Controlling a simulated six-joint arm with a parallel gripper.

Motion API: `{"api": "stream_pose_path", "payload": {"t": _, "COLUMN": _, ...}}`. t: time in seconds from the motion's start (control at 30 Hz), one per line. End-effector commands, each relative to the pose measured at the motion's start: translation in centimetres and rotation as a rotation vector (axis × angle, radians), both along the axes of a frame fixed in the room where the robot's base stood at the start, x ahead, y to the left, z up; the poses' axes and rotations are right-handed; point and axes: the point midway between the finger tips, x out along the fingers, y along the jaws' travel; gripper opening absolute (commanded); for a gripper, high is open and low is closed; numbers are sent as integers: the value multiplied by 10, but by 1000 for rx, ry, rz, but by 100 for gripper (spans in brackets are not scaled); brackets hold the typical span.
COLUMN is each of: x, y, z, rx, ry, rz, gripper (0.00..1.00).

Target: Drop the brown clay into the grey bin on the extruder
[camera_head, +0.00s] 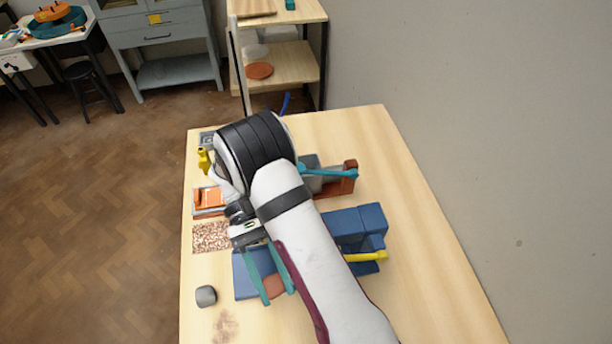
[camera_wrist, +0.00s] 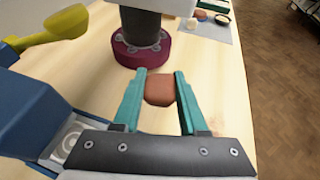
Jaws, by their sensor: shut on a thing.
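My gripper (camera_head: 268,298) has two teal fingers, shut on a reddish-brown clay lump (camera_head: 274,285). In the wrist view the clay (camera_wrist: 160,91) sits between the fingertips (camera_wrist: 160,88). In the head view the gripper is over or beside a blue base part (camera_head: 244,276), left of a blue machine (camera_head: 360,223) with a yellow lever (camera_head: 366,257). The blue machine (camera_wrist: 28,112) also shows at the left in the wrist view. Farther back stands a reddish-brown and grey machine (camera_head: 349,178) with a teal lever (camera_head: 334,172). My arm hides parts of both; I cannot identify the grey bin.
A grey lump (camera_head: 206,296) lies on the wooden table (camera_head: 425,215), near its left edge. A speckled mat (camera_head: 211,238) and a tray with an orange block (camera_head: 208,198) lie farther back. The table's right side is clear, with a wall (camera_head: 510,130) beyond.

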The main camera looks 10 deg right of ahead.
Motion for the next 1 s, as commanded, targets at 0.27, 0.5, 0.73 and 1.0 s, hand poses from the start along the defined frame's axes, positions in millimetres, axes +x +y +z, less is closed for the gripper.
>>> {"api": "stream_pose_path", "payload": {"t": 0.27, "x": 46, "y": 39, "z": 8, "rx": 2, "ry": -2, "rz": -759, "gripper": 0}}
{"api": "stream_pose_path", "payload": {"t": 0.5, "x": 129, "y": 37, "z": 32, "rx": 1, "ry": -6, "rz": -1414, "gripper": 0}}
{"api": "stream_pose_path", "payload": {"t": 0.73, "x": 210, "y": -10, "z": 57, "rx": -2, "ry": -5, "rz": -1965, "gripper": 0}}
{"api": "stream_pose_path", "payload": {"t": 1.0, "x": 275, "y": -103, "z": 83, "rx": -3, "ry": -1, "rz": -2515, "gripper": 0}}
